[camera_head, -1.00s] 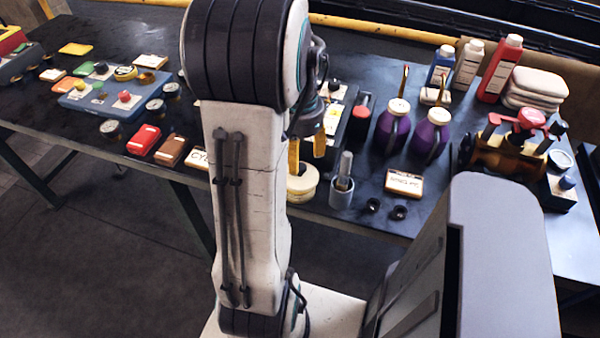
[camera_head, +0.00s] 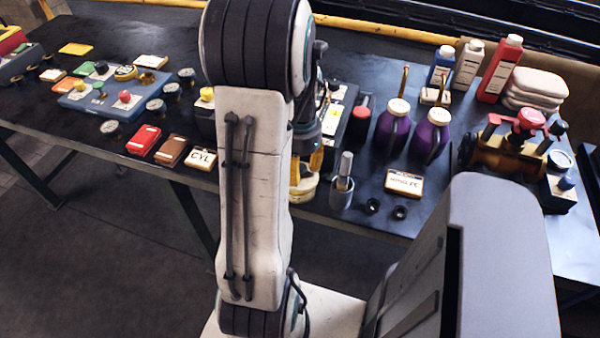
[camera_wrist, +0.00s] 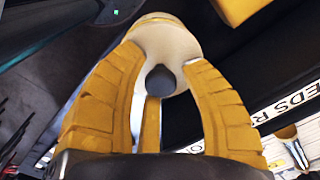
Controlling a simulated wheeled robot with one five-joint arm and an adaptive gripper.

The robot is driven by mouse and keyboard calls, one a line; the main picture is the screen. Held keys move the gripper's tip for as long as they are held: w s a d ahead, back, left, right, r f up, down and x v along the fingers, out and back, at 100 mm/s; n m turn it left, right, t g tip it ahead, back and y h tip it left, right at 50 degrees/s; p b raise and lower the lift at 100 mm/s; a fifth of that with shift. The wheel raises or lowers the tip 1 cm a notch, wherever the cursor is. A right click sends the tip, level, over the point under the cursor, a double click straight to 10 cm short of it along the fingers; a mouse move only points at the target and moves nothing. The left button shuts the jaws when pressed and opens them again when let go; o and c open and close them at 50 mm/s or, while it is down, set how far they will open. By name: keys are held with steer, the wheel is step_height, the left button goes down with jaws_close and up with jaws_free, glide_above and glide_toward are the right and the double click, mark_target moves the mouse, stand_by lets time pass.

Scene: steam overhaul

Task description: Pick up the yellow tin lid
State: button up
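A pale yellow, round, stacked thing (camera_head: 304,190), which may be the tin with its lid, stands near the table's front edge, partly hidden behind my arm. In the wrist view a cream round top (camera_wrist: 165,35) with a dark grey knob-like part (camera_wrist: 160,80) shows at my fingertips. My gripper (camera_wrist: 163,62) has yellow fingers spread around this part, with a gap between the tips. Whether they touch it, I cannot tell. In the head view my arm hides most of the gripper.
Purple bottles (camera_head: 392,128) stand behind. A CYL card (camera_head: 203,160) and a brown case (camera_head: 172,150) lie left.

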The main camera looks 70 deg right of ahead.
jaws_close()
stand_by(0.3)
